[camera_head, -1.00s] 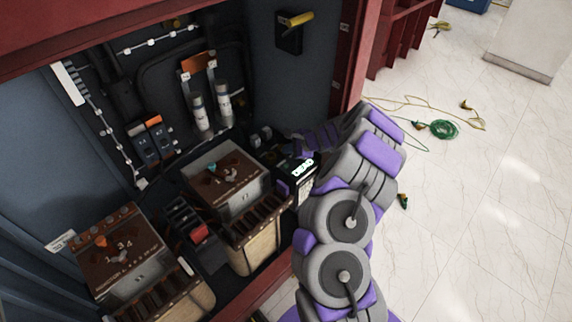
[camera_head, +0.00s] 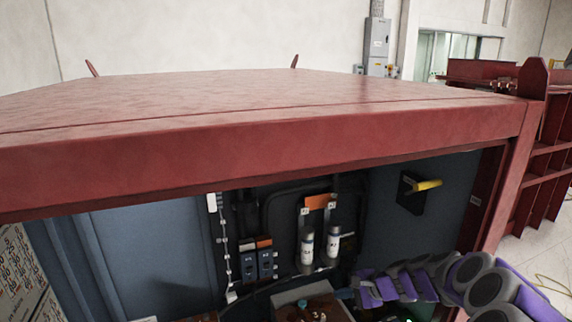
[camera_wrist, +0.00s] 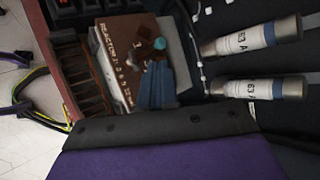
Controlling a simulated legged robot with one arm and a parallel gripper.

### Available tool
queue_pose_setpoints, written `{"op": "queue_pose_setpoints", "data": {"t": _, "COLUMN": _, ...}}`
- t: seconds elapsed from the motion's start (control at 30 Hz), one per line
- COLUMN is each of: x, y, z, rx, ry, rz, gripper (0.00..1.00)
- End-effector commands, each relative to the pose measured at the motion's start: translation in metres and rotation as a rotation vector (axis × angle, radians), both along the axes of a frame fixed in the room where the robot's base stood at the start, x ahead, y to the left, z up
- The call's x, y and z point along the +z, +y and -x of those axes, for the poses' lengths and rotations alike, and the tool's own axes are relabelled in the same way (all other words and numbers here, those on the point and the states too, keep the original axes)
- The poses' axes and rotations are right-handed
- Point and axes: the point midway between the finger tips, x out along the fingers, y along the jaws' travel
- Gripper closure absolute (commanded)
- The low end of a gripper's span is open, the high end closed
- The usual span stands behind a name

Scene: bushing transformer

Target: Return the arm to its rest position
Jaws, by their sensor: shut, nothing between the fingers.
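My arm, grey and purple, reaches in from the lower right of the head view into the open front of the red cabinet (camera_head: 300,130). In the wrist view my gripper (camera_wrist: 154,86) shows as narrow blue fingers close together, with nothing between them. They appear in front of a brown-topped transformer block (camera_wrist: 120,50); I cannot tell whether they touch it. The same kind of brown-topped block (camera_head: 310,308) shows at the bottom edge of the head view, partly cut off. The grey and purple wrist fills the bottom of the wrist view.
Two white cylindrical fuses (camera_head: 307,247) hang on the cabinet's back panel and show large in the wrist view (camera_wrist: 252,38). A yellow-handled switch (camera_head: 421,186) is on the inner right wall. The red cabinet edge lies above my arm. Red shelving (camera_head: 548,175) stands at the right.

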Motion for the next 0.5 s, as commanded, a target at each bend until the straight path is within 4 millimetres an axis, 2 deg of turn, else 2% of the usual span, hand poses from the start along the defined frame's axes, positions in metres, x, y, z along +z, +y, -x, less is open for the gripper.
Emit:
{"op": "queue_pose_setpoints", "data": {"t": 0.03, "x": 0.018, "y": 0.019, "z": 0.013, "rx": 0.072, "ry": -0.021, "rz": 0.019, "gripper": 1.0}}
{"op": "queue_pose_setpoints", "data": {"t": 0.2, "x": 0.058, "y": 0.07, "z": 0.068, "rx": 0.311, "ry": -0.062, "rz": 0.1, "gripper": 1.0}}
{"op": "queue_pose_setpoints", "data": {"t": 0.27, "x": 0.071, "y": 0.083, "z": 0.089, "rx": 0.388, "ry": -0.078, "rz": 0.136, "gripper": 1.0}}
{"op": "queue_pose_setpoints", "data": {"t": 0.4, "x": 0.089, "y": 0.106, "z": 0.144, "rx": 0.565, "ry": -0.091, "rz": 0.224, "gripper": 1.0}}
{"op": "queue_pose_setpoints", "data": {"t": 0.5, "x": 0.097, "y": 0.113, "z": 0.183, "rx": 0.679, "ry": -0.095, "rz": 0.295, "gripper": 1.0}}
